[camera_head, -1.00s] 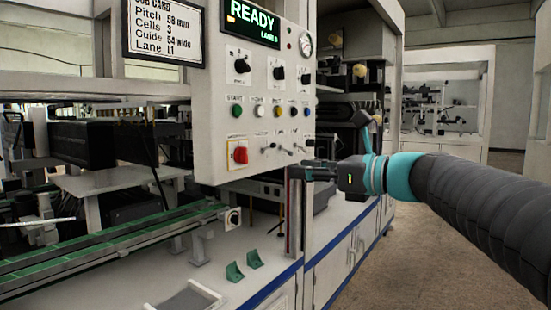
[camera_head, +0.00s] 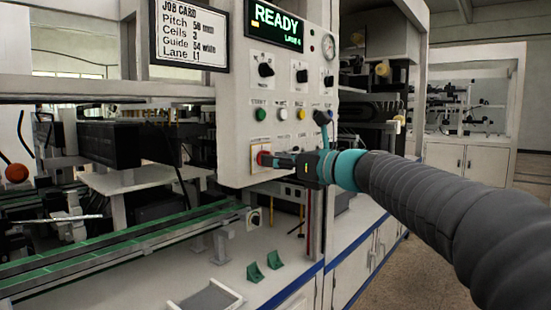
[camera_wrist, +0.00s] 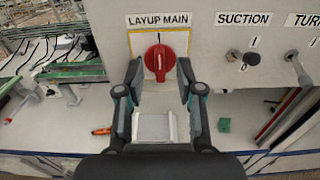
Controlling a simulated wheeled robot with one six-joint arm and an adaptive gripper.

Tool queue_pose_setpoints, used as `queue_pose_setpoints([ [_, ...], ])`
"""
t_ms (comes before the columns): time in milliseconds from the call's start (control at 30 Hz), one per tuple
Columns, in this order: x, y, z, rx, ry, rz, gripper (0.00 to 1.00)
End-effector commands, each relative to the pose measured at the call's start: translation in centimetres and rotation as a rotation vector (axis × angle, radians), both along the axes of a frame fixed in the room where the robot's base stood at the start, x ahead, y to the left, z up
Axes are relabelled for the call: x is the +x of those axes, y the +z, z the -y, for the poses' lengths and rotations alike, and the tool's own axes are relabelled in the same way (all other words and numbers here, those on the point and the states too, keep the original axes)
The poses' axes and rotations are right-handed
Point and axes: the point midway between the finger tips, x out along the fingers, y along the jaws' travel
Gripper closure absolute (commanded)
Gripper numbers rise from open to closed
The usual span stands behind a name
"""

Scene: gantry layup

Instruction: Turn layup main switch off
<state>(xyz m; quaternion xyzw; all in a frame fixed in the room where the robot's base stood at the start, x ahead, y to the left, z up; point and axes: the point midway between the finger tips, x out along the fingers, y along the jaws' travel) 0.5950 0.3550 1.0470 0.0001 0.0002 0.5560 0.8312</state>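The layup main switch is a red rotary knob (camera_wrist: 159,62) on a yellow-edged plate under a "LAYUP MAIN" label. Its grip ridge stands upright, with a white mark at the top. In the head view the red knob (camera_head: 261,155) shows at the panel's lower left, partly hidden by my gripper (camera_head: 270,160). In the wrist view my gripper (camera_wrist: 159,68) is open, with one finger on each side of the knob. Gaps show between fingers and knob; I cannot tell how deep the tips reach around it.
A "SUCTION" toggle (camera_wrist: 243,58) and another toggle (camera_wrist: 298,68) sit right of the knob. Above are colored buttons (camera_head: 282,114), selector knobs (camera_head: 266,70) and a "READY" display (camera_head: 277,25).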

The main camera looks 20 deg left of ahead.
Motion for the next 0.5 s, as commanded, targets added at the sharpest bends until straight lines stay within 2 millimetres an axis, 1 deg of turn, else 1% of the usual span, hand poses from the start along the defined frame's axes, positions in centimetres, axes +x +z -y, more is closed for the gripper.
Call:
queue_pose_setpoints([
  [33, 0.13, 0.02, -0.40, 0.000, 0.001, 0.000, 0.64],
  [133, 0.30, 0.02, -0.74, 0.000, -0.001, 0.000, 0.64],
  [400, 0.35, 0.00, -0.82, 0.000, -0.001, 0.000, 0.64],
  [433, 0.36, 0.00, -0.81, 0.000, -0.001, 0.000, 0.66],
  [467, 0.35, 0.00, -0.81, 0.000, -0.001, 0.000, 0.74],
  [500, 0.35, 0.00, -0.81, 0.000, -0.001, 0.000, 0.84],
])
